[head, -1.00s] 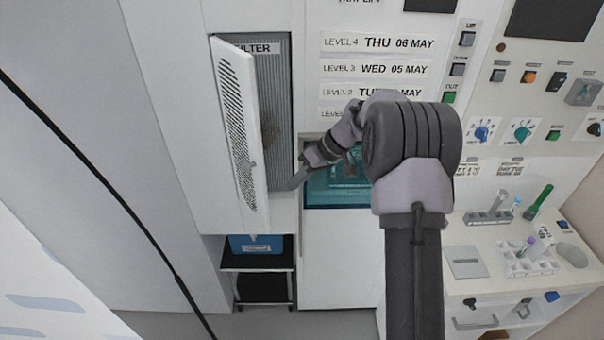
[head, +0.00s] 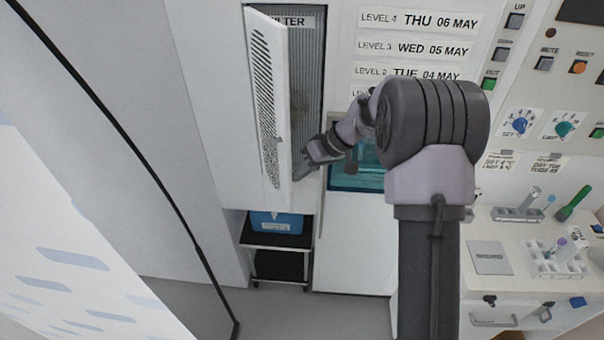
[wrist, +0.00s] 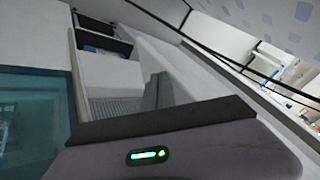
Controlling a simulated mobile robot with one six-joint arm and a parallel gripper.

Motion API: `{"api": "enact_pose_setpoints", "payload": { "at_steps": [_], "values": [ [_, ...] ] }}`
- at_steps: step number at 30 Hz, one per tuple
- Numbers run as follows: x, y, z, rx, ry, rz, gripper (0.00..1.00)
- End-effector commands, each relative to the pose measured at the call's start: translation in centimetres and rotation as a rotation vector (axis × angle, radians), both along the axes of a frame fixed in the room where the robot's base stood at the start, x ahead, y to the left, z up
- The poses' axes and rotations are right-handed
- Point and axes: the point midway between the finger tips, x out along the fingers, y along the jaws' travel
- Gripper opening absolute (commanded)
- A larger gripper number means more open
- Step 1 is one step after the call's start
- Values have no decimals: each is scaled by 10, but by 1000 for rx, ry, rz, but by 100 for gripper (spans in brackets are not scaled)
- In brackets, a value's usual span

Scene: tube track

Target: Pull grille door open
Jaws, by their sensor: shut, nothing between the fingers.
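The white grille door (head: 281,150), with a slotted panel, stands swung out from its cabinet opening at the left of the head view. Behind it the grey ribbed filter (head: 305,75) shows, with a label at the top. My gripper (head: 301,172) is shut and empty, at the inner side of the door's free edge, low down. I cannot tell whether it touches the door. In the wrist view the grey fingers (wrist: 157,92) show beyond the dark wrist bar, with the ribbed filter (wrist: 115,107) beside them.
A teal-lit recess (head: 358,176) lies right of the filter. Below the door a black cart (head: 276,240) carries a blue box (head: 277,222). A bench with tube racks (head: 553,258) stands at right. A black cable (head: 120,122) crosses the left. Floor is clear at lower left.

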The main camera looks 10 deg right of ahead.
Motion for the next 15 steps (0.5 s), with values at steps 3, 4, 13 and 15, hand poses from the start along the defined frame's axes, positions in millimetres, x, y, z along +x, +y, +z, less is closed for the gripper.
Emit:
{"api": "enact_pose_setpoints", "payload": {
  "at_steps": [3,4,13,15],
  "values": [
    [-5,9,-6,0,-2,-44,0],
    [-6,12,-6,0,-2,-62,0],
    [-21,54,-7,1,-3,-287,0],
    [-23,64,-6,0,-3,-342,0]
  ]
}}
